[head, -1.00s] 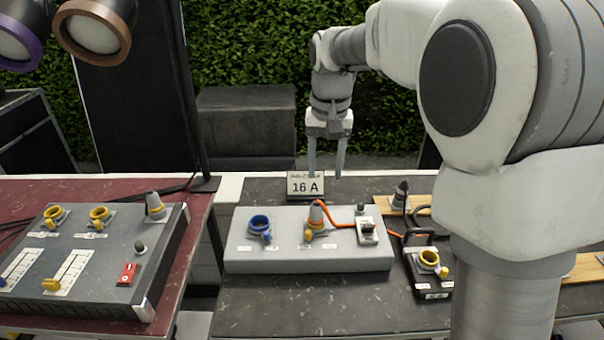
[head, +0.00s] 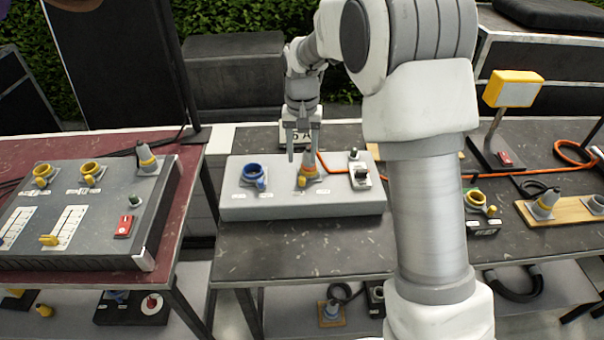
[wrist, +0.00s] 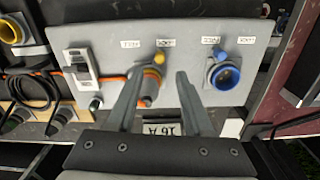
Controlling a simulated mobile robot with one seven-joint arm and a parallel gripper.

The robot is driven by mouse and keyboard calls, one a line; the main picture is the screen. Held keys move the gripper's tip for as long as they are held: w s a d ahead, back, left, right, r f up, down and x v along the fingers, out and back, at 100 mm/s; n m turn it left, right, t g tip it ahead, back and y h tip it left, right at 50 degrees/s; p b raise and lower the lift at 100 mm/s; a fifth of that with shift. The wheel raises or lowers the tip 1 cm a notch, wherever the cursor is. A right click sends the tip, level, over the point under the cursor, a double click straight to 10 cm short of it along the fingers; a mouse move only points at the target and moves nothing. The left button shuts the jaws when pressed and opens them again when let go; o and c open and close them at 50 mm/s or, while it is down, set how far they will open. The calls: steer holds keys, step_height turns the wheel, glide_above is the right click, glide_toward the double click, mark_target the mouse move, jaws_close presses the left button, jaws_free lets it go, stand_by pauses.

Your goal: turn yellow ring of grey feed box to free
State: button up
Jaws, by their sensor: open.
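The grey feed box (head: 235,206) lies on the dark middle table. An orange-banded plug sits in its socket, and the yellow ring (head: 303,182) is around the plug's base. In the wrist view the ring's yellow lever (wrist: 160,57) points to the right one of two small white labels, whose text is too small to read surely. My gripper (head: 303,154) is open over the plug. In the wrist view its fingertips (wrist: 159,75) appear on either side of the plug; whether they touch it I cannot tell.
A blue socket (head: 253,173) and a switch (head: 360,176) with an orange cable flank the plug on the box. A 16 A sign (wrist: 168,129) stands behind the box. A larger grey panel (head: 90,225) is on the red table to the left.

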mark_target(302, 177)
step_height(302, 177, down, 7)
steer(key=shift+r, duration=0.1)
stand_by(0.3)
jaws_close()
